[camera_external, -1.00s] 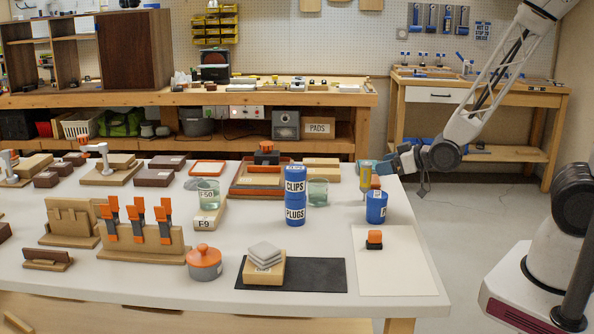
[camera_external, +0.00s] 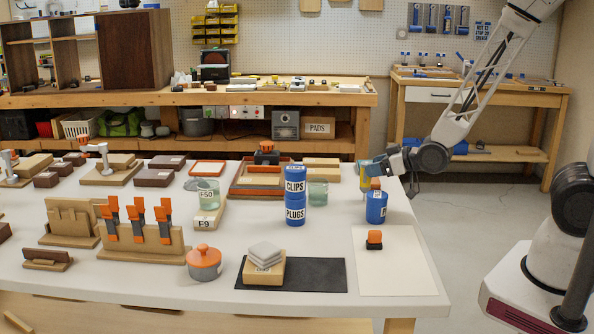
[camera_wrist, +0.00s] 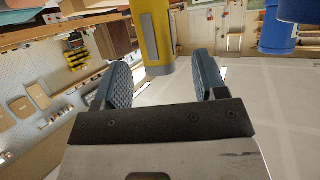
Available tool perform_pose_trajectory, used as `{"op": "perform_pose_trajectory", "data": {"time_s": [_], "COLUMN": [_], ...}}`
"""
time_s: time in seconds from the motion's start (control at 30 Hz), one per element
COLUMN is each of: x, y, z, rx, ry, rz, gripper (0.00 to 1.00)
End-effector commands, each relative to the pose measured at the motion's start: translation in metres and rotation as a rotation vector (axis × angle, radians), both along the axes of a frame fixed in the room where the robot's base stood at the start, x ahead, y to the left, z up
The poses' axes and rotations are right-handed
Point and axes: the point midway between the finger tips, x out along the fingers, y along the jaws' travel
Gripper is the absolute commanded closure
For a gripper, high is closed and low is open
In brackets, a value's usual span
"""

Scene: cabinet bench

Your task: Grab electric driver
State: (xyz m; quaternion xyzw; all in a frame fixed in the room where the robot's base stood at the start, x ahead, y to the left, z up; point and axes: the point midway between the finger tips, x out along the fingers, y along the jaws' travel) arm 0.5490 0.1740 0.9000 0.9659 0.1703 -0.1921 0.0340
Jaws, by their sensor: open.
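A yellow upright cylinder with a grey strip, which looks like the electric driver, stands at the table's right back edge beside my gripper (camera_external: 371,168) in the external view. In the wrist view the yellow cylinder (camera_wrist: 155,32) rises between and beyond my two blue-grey fingers (camera_wrist: 160,62). The fingers are apart, with gaps on both sides and no contact that I can see. The cylinder's lower part is cut off in the wrist view. In the external view my fingers partly hide it.
A blue cup (camera_external: 376,208) stands just in front of the cylinder, with an orange piece showing above it. Stacked blue CLIPS and PLUGS containers (camera_external: 295,198) and a glass (camera_external: 318,192) stand to the left. A pale sheet (camera_external: 395,270) carries an orange-and-black block (camera_external: 374,239).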

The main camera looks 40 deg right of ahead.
Motion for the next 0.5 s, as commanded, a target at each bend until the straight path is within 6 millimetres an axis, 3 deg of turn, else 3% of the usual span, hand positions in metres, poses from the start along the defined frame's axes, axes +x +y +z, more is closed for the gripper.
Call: {"op": "perform_pose_trajectory", "data": {"time_s": [0.2,0.5], "x": [0.018,0.03], "y": [0.006,0.01], "z": [-0.007,-0.012], "rx": [0.0,0.0], "ry": [0.001,0.0], "rz": [0.0,0.0], "gripper": [0.35,0.35]}}
